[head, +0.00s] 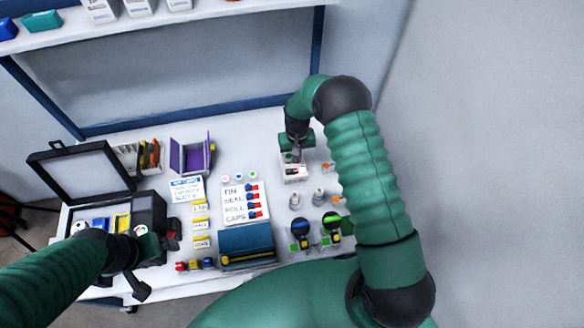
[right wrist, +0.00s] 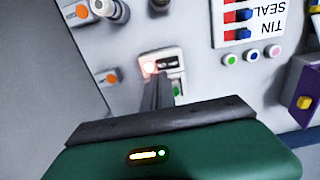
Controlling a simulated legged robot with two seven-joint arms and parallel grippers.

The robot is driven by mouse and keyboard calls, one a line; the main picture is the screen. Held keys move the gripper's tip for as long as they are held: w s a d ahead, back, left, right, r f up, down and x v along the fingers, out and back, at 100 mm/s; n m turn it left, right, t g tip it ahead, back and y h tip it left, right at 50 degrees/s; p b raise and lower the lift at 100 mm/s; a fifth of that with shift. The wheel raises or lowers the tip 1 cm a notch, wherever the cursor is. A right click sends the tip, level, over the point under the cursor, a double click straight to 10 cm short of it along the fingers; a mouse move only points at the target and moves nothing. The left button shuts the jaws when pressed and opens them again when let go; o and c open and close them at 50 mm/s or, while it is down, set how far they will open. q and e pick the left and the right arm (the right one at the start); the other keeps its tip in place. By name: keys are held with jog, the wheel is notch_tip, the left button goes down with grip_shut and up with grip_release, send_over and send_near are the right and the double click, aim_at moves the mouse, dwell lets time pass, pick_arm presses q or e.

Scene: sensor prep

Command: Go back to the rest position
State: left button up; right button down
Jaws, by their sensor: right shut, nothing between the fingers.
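My right gripper (head: 293,156) points down over a small white device (head: 294,173) at the right back of the table. In the right wrist view its fingers (right wrist: 157,100) are shut with nothing between them. Their tips are close to the device (right wrist: 163,64), beside a glowing reddish light on it; I cannot tell whether they touch. My left gripper (head: 139,283) is at the front left, by the black case, and its jaw opening is not clear.
An open black case (head: 150,213) stands at the left. A purple holder (head: 190,155), a labelled board (head: 240,207) and a teal box (head: 246,240) sit mid-table. Grey fittings (head: 318,197) and two dark round-topped tools (head: 331,225) stand at the right. A shelf (head: 160,30) spans the back.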

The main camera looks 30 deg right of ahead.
jog(key=shift+r, duration=0.55)
jog(key=s+a+r+n+t, duration=0.1)
jog(key=s+a+r, duration=0.15)
jog(key=r, duration=0.45)
jog(key=s+a+r+n, duration=0.1)
jog(key=s+r, duration=0.3)
jog(key=r, duration=0.2)
jog(key=s+a+r, duration=0.1)
jog(key=s+r, duration=0.2)
jog(key=s, duration=0.3)
jog(key=s+a+r+n+t, duration=0.1)
jog(key=s+a+r, duration=0.1)
jog(key=s, duration=0.5)
jog(key=shift+s+r+t+p, duration=0.15)
jog(key=shift+r+t+p, duration=0.2)
jog(key=shift+r, duration=0.55)
jog(key=shift+a, duration=0.1)
